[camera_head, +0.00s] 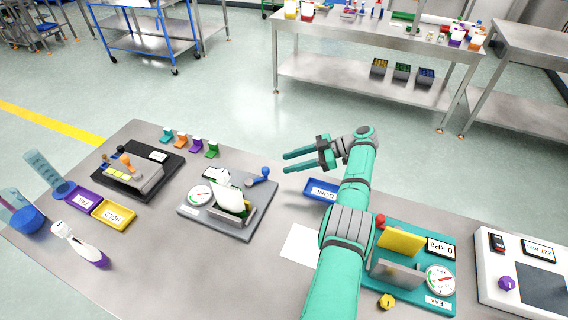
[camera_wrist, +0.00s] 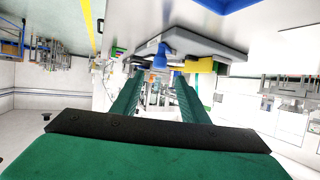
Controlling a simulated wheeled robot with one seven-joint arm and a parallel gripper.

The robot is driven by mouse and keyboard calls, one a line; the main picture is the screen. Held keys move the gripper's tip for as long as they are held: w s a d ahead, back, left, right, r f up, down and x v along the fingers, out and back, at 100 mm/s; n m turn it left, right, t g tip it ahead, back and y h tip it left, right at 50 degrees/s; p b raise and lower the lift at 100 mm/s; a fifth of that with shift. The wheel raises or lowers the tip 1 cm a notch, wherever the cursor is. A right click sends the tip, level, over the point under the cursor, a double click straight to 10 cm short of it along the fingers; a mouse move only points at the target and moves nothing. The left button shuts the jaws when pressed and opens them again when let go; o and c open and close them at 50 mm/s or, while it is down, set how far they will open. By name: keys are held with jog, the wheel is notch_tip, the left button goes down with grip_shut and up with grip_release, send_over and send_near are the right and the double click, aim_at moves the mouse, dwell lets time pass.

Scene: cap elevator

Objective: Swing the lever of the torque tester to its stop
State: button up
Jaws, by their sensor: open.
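The torque tester appears to be the grey-based device (camera_head: 232,222) in the middle of the bench, with a round dial (camera_head: 200,195) and a pale upright piece in a clamp. Its blue lever (camera_head: 262,175) with a round knob is at the back right corner of the base. My gripper (camera_head: 286,162) is open and empty, fingers pointing left, behind and to the right of the lever in the head view. In the wrist view, turned upside down, the blue lever (camera_wrist: 160,56) shows ahead between the open fingers (camera_wrist: 157,82), apart from them.
A blue DONE tray (camera_head: 318,191) lies below my gripper. A teal leak tester (camera_head: 440,304) stands at right, partly behind my arm. A black fixture (camera_head: 170,162) and coloured trays stand at left. Small coloured clips line the back edge.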

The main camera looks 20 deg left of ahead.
jog(key=shift+w+d+r, duration=0.1)
jog(key=shift+d+r, duration=0.05)
jog(key=shift+d, duration=0.2)
